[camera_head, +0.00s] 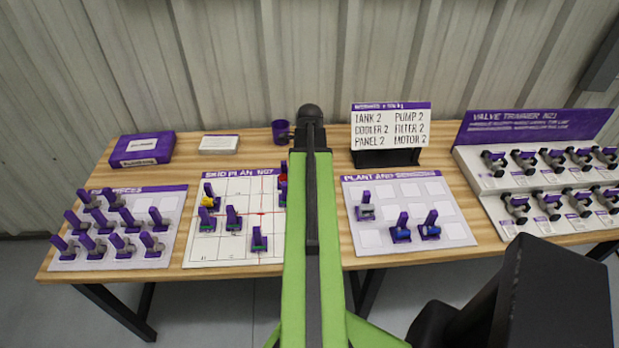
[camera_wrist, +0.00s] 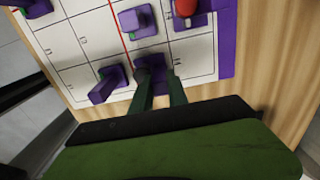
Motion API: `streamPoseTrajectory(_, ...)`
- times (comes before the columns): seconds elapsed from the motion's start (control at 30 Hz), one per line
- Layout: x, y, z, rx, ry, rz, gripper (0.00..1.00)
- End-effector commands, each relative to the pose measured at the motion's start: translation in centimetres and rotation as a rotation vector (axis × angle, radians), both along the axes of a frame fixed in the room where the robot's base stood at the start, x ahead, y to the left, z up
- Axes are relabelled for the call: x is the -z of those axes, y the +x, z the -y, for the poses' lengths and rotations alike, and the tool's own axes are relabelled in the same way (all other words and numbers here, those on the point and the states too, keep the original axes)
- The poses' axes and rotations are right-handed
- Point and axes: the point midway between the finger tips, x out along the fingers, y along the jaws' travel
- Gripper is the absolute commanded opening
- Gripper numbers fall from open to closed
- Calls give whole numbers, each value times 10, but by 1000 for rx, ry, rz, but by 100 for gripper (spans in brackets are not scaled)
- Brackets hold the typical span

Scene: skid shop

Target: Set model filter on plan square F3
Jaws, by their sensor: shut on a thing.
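In the wrist view my gripper (camera_wrist: 158,76) is shut on a purple model (camera_wrist: 151,62), with a finger on each side of it. The fingers and wrist hide most of it, so I cannot tell whether it is the filter. It is over or on the plan board (camera_wrist: 202,53), near the board's edge; I cannot tell whether it touches. The head view shows the plan board (camera_head: 225,255) left of my arm, which hides the gripper and the board's right part. Square names are too small to read surely.
Nearby on the plan are a purple model (camera_wrist: 106,86), a purple-and-green model (camera_wrist: 137,20) and a red model (camera_wrist: 186,8). A pieces board (camera_head: 65,262) with several models stands left.

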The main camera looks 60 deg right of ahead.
Motion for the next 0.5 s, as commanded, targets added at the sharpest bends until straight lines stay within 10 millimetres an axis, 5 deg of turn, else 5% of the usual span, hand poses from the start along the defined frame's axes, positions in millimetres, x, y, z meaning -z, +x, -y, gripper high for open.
streamPoseTrajectory(0.5, 9, 1, 0, -1, 0, 0, 0)
